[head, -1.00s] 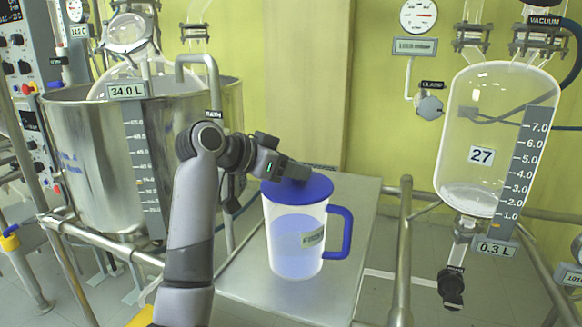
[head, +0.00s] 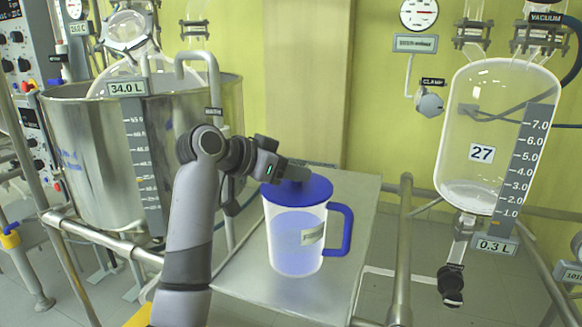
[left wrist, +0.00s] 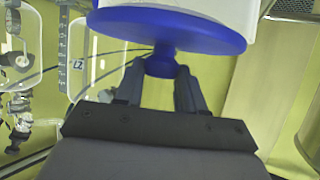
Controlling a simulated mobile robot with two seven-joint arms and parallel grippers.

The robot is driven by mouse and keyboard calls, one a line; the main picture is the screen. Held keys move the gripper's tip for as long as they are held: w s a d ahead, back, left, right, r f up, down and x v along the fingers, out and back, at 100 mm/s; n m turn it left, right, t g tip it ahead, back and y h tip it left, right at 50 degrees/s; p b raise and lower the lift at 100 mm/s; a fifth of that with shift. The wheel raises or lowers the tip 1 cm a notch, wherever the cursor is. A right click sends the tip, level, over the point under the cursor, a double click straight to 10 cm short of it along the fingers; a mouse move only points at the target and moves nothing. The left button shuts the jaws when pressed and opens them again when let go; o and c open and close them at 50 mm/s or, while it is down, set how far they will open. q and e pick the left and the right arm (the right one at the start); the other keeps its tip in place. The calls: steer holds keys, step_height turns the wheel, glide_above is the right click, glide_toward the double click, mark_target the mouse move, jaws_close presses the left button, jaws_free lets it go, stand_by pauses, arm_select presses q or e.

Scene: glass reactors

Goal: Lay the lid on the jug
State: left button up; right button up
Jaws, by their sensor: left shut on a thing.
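The jug (head: 296,240) is a translucent pitcher with bluish contents and a blue handle (head: 340,229) on its right. It stands upright on the metal table. The blue round lid (head: 312,189) is at the jug's mouth, about level; I cannot tell whether it touches the rim all round. My left gripper (head: 292,173) is over the lid. In the left wrist view, its two fingers (left wrist: 160,85) are shut on the knob of the lid (left wrist: 165,28). The knob is mostly hidden in the head view. My right gripper is not in view.
The metal table (head: 235,285) has bare room around the jug. A large steel vessel (head: 85,150) stands at the left. A glass reactor (head: 490,110) hangs at the right. A metal rail post (head: 402,250) stands right of the table.

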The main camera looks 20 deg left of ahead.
arm_select(q)
steer(key=o, duration=1.1)
steer(key=shift+o, duration=0.2)
steer(key=v, duration=0.7)
